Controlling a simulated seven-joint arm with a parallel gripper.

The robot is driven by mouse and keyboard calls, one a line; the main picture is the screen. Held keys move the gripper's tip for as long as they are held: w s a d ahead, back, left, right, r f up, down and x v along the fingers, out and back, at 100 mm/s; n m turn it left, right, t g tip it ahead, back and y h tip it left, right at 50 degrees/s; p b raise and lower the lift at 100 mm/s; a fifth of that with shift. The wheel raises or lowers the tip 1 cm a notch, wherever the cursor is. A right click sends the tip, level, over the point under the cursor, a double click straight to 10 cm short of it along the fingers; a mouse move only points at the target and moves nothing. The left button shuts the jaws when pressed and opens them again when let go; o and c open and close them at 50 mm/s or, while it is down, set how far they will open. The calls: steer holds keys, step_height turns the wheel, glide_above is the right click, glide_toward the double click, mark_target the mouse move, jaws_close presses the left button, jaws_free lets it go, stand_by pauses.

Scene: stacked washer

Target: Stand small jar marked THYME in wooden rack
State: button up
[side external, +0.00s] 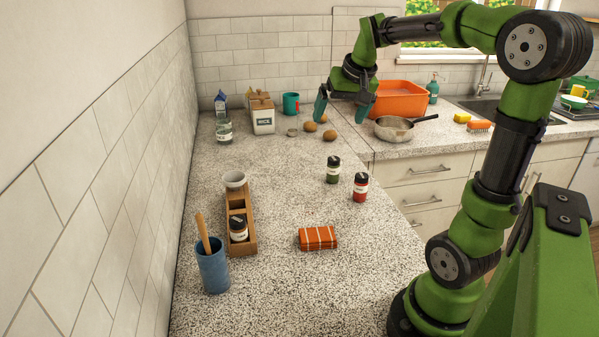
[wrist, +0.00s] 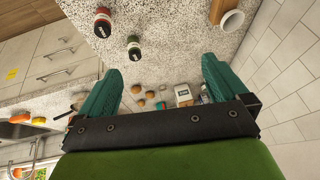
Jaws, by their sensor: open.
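A small jar with green contents and a black lid (side external: 333,170) stands upright on the speckled counter; a red jar (side external: 360,188) stands just right of it. Their labels are too small to read, so I cannot tell which is THYME. Both show in the wrist view, green (wrist: 133,48) and red (wrist: 103,22). The wooden rack (side external: 248,240) is at left, with a dark-lidded jar (side external: 238,229) in its near part and a free compartment in the middle. My gripper (side external: 341,114) is open and empty, high above the counter, beyond the jars. Its fingers (wrist: 162,70) show apart in the wrist view.
A white cup (side external: 235,179) is at the rack's far end. A blue crock (side external: 212,269) with a wooden utensil stands near the rack; a folded orange cloth (side external: 318,238) lies right of it. A rice canister (side external: 262,115), potatoes (side external: 330,135) and pan (side external: 394,130) are behind. The middle counter is clear.

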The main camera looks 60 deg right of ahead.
steer(key=s+a+f+n+t+y, duration=0.1)
steer(key=s+a+f+n+y, duration=0.1)
steer(key=a, duration=1.1)
steer(key=shift+s+f, duration=0.25)
steer(key=shift+s, duration=0.2)
steer(key=s+a+n, duration=0.1)
steer(key=s+a, duration=0.1)
steer(key=a, duration=0.1)
steer(key=s+a+f+n+t+y, duration=0.1)
steer(key=a, duration=0.2)
steer(key=s+a+f+y, duration=0.1)
steer(key=s+a, duration=0.1)
steer(key=a, duration=0.2)
steer(key=shift+s+a+n+t, duration=0.1)
steer(key=shift+s+n+t, duration=0.2)
steer(key=shift+n, duration=0.1)
steer(key=shift+c, duration=0.8)
steer(key=shift+a+r, duration=0.15)
steer(key=shift+a, duration=0.1)
steer(key=c, duration=0.3)
steer(key=shift+c, duration=0.2)
steer(key=shift+d, duration=0.15)
